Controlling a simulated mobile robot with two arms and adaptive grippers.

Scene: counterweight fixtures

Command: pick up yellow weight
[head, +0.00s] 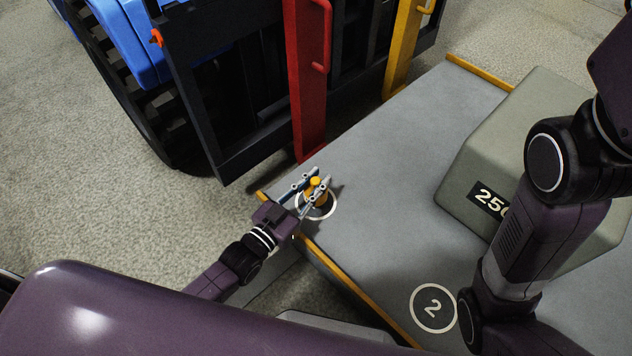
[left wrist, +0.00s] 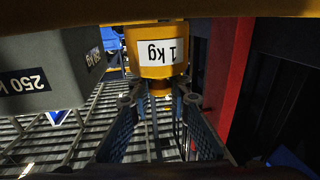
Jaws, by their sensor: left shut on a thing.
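The yellow weight (head: 322,199) is a small cylinder with a knob on top. It stands over a white ring marking near the left corner of the grey platform in the head view. In the left wrist view the yellow weight (left wrist: 152,38) carries a white "1 kg" label, upside down in the picture. My left gripper (head: 321,178) is shut on the weight, with a finger on either side of its knob. The left wrist view also shows both fingers (left wrist: 158,101) at the knob. I cannot tell any gap under the weight. My right gripper is not in view.
The grey platform (head: 385,190) has yellow edge strips and a ring marked 2 (head: 433,307). A large grey-green block (head: 535,140) labelled 250 stands at right. A dark rack with a red post (head: 307,75) and a yellow post (head: 405,45) stands close behind the weight.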

